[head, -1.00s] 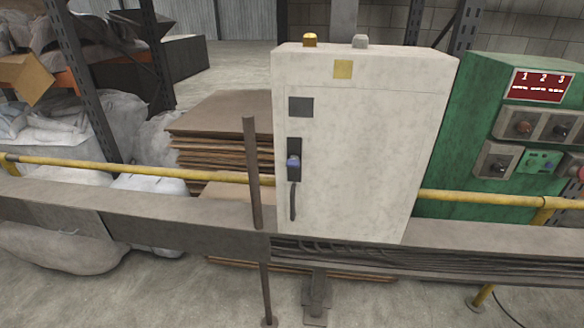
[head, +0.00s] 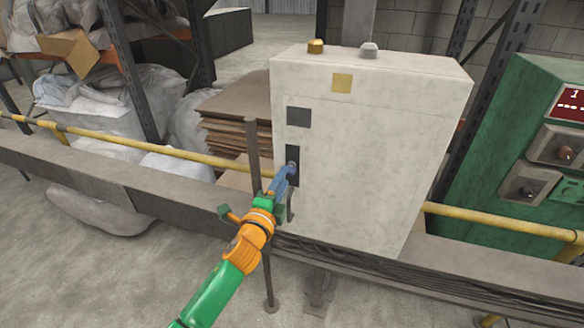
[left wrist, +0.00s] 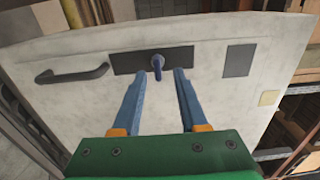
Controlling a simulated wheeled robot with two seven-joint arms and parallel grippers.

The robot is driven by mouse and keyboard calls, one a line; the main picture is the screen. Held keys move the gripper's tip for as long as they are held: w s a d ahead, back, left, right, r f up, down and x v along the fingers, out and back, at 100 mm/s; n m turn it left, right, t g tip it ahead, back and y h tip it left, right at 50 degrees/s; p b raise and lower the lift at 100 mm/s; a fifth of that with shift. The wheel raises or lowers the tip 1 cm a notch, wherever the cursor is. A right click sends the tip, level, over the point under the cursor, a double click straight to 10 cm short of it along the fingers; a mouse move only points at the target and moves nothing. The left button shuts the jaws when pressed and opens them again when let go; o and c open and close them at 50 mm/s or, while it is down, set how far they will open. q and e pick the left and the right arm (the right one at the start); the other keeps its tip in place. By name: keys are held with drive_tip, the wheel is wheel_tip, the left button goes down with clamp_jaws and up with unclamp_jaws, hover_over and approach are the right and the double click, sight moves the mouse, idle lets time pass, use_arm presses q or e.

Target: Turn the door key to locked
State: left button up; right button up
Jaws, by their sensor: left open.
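I see a gap between each finger and the key. In the head view the left gripper (head: 288,172) is at the lock plate (head: 292,154) and partly covers the key. My right gripper does not show.
The white cabinet (head: 370,165) has a dark door handle (left wrist: 72,73) beside the plate. A yellow rail (head: 150,147) and a grey beam (head: 130,178) run across in front. A thin brown post (head: 252,150) stands close to my left arm. A green control cabinet (head: 490,145) is at the right.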

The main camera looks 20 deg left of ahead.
use_arm(q)
drive_tip(key=w, duration=0.5)
drive_tip(key=shift+d+f+b, duration=0.15)
drive_tip(key=shift+b, duration=0.15)
drive_tip(key=shift+s, duration=0.1)
clamp_jaws()
